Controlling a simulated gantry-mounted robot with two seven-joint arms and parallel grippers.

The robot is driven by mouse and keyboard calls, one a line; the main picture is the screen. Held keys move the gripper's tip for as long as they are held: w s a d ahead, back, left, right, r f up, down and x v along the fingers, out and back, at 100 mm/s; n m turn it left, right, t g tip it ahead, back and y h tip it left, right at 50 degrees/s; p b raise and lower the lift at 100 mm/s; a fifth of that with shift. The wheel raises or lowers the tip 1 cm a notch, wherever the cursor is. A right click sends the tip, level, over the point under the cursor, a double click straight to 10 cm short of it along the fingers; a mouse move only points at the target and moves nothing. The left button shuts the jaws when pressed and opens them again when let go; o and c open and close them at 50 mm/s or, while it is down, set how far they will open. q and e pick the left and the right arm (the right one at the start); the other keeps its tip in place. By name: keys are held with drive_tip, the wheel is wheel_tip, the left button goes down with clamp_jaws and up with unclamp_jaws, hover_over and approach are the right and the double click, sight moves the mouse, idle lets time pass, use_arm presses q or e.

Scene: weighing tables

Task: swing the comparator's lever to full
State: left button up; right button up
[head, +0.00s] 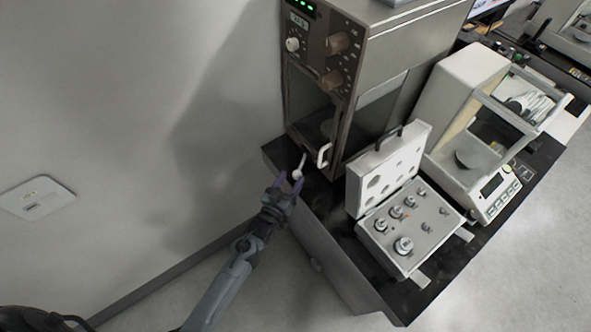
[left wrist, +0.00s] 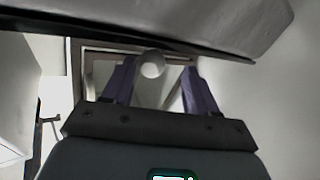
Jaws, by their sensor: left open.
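The comparator (head: 345,50) is a tall brown-fronted cabinet with knobs and a green-lit display at the top centre of the head view. Its lever (head: 303,160) is a thin rod low at its front, ending in a pale ball knob (head: 298,174). My left gripper (head: 291,183) is open, with its purple fingers at the ball knob. My right gripper is not in view.
An open case of weights (head: 365,205) and a balance (head: 465,80) stand to the right on the dark table (head: 400,300). A grey wall is on the left.

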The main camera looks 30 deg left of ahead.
use_arm(q)
drive_tip(key=s, duration=0.4)
drive_tip(key=shift+s+d, duration=0.15)
drive_tip(key=shift+s, duration=0.15)
